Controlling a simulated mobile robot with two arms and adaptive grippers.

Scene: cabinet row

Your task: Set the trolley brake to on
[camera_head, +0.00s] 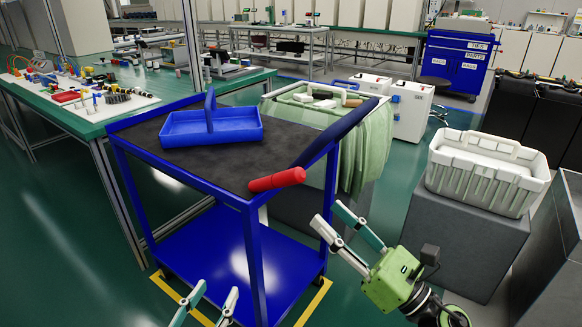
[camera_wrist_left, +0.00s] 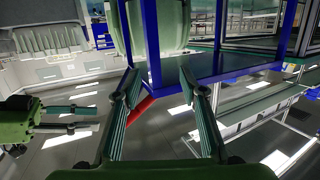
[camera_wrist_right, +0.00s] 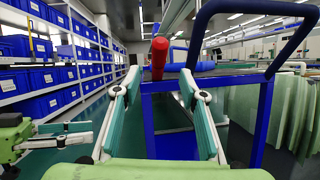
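The trolley (camera_head: 250,165) is a blue frame with a dark top and a lower blue shelf. A red cylindrical grip (camera_head: 277,180), apparently the brake lever, lies at its near right corner. My right gripper (camera_head: 328,212) is open and empty, below and right of the red grip; in the right wrist view the red grip (camera_wrist_right: 159,58) shows beyond and between its fingertips (camera_wrist_right: 160,73). My left gripper (camera_head: 217,288) is open and empty at the bottom edge, in front of the trolley. In the left wrist view the red grip (camera_wrist_left: 141,109) shows beside the left finger. No brake marking is readable.
A blue open caddy (camera_head: 210,125) stands on the trolley top. A dark blue push bar (camera_head: 345,127) runs along its right side. A workbench (camera_head: 100,100) is left.

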